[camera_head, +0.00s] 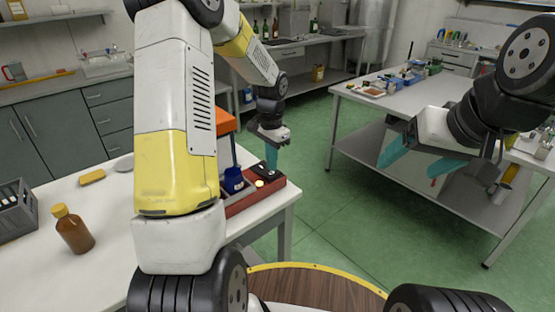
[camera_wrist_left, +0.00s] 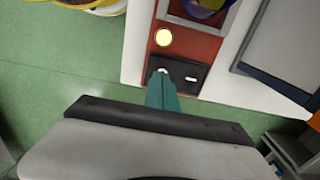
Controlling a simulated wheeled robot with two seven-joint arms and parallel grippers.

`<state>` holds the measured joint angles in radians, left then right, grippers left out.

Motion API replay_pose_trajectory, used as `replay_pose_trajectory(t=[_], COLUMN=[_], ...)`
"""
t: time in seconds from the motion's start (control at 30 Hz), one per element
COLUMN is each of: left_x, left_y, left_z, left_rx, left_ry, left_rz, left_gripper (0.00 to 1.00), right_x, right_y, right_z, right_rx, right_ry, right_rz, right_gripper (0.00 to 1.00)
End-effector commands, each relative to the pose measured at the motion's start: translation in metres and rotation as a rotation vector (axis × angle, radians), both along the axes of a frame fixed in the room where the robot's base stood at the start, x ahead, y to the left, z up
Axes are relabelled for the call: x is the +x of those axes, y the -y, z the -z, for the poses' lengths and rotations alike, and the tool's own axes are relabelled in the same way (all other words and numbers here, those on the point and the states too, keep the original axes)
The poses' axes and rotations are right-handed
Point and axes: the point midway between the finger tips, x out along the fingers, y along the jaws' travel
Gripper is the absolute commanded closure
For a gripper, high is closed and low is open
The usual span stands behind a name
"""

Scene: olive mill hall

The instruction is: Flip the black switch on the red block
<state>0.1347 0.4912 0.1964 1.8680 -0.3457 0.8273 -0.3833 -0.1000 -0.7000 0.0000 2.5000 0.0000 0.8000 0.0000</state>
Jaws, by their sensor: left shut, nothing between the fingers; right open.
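The red block (camera_head: 240,204) lies at the right end of the white table, and it also shows in the left wrist view (camera_wrist_left: 188,48). On it is a black switch plate (camera_wrist_left: 190,84) with a white mark, beside a round pale yellow button (camera_wrist_left: 163,37). In the head view the black plate (camera_head: 259,168) is partly hidden by my left gripper (camera_head: 271,166). My left gripper's teal fingers are shut and empty, pointing down, with the tips (camera_wrist_left: 162,80) over the left part of the plate. Whether they touch it I cannot tell. My right gripper (camera_head: 411,169) is open and empty, away to the right.
A brown bottle (camera_head: 73,231), yellow sponge-like piece (camera_head: 92,177) and grey crate (camera_head: 16,212) are on the white table (camera_head: 112,262). Another worktable (camera_head: 405,98) stands at the right. Green floor lies between.

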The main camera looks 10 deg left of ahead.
Motion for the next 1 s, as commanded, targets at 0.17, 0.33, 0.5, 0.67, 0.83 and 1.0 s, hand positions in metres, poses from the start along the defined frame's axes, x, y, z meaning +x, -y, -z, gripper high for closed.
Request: replay_pose_trajectory(t=[0.17,0.33,0.5,0.67,0.83,1.0], left_x=[0.000,0.000,0.000,0.000,0.000,0.000], left_y=[0.000,0.000,0.000,0.000,0.000,0.000], left_z=[0.000,0.000,0.002,0.005,0.008,0.010], left_rx=[0.000,0.000,0.000,0.000,0.000,0.000], left_ry=[0.000,0.000,0.000,0.000,-0.001,-0.001], left_rz=[0.000,0.000,0.000,0.000,0.000,0.000], left_gripper=[1.00,1.00,1.00,1.00,1.00,1.00], right_x=[0.000,0.000,0.000,0.000,0.000,0.000], right_y=[0.000,0.000,0.000,0.000,0.000,0.000], right_z=[0.000,0.000,0.000,0.000,0.000,0.000], right_rx=[0.000,0.000,0.000,0.000,0.000,0.000], right_ry=[0.000,0.000,0.000,0.000,0.000,0.000], right_rz=[0.000,0.000,0.000,0.000,0.000,0.000], right_gripper=[0.24,0.24,0.24,0.24,0.24,0.24])
